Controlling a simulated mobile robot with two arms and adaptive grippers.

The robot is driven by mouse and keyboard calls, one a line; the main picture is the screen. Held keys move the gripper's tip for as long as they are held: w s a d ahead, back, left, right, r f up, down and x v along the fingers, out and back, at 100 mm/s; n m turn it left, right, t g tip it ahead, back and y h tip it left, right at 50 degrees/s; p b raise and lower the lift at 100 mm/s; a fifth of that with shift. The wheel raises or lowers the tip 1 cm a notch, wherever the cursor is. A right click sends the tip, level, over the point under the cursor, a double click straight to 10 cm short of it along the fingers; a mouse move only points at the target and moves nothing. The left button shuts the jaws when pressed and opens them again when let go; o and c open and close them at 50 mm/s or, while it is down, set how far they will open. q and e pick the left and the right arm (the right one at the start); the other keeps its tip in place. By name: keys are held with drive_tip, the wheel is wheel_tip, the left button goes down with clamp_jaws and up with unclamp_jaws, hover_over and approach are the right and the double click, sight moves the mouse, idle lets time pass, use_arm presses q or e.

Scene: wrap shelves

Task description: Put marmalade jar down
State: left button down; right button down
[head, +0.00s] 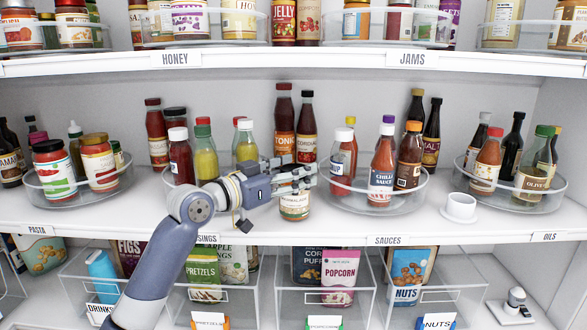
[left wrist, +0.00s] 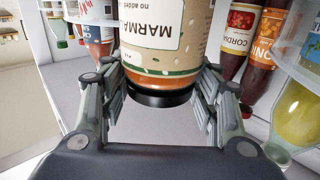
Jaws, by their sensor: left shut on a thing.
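The marmalade jar (head: 294,207) has a cream label and an orange band. It is at the front of the middle shelf (head: 330,223), between two clear round trays. My left gripper (head: 296,183) comes in from the left and is shut on the jar near its top, with the fingers hiding its upper part. In the left wrist view the jar (left wrist: 152,30) appears upside down, its dark lid between the fingers (left wrist: 158,95). The jar looks upright; I cannot tell whether its base touches the shelf. My right gripper is not in view.
A clear tray (head: 345,190) with sauce bottles stands right of the jar, and another clear tray (head: 172,181) with bottles is behind my arm. A white cup on a saucer (head: 460,207) stands farther right. Tall bottles (head: 283,125) stand behind the jar. The upper shelf (head: 290,60) overhangs.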

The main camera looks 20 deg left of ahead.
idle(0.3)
use_arm(q)
drive_tip(key=c, duration=0.6)
unclamp_jaws()
drive_tip(key=shift+f, duration=0.1)
drive_tip(key=shift+o, duration=0.2)
drive_tip(key=shift+s, duration=0.1)
drive_tip(key=b+v, duration=0.4)
drive_tip(key=v, duration=0.8)
drive_tip(key=shift+d, duration=0.1)
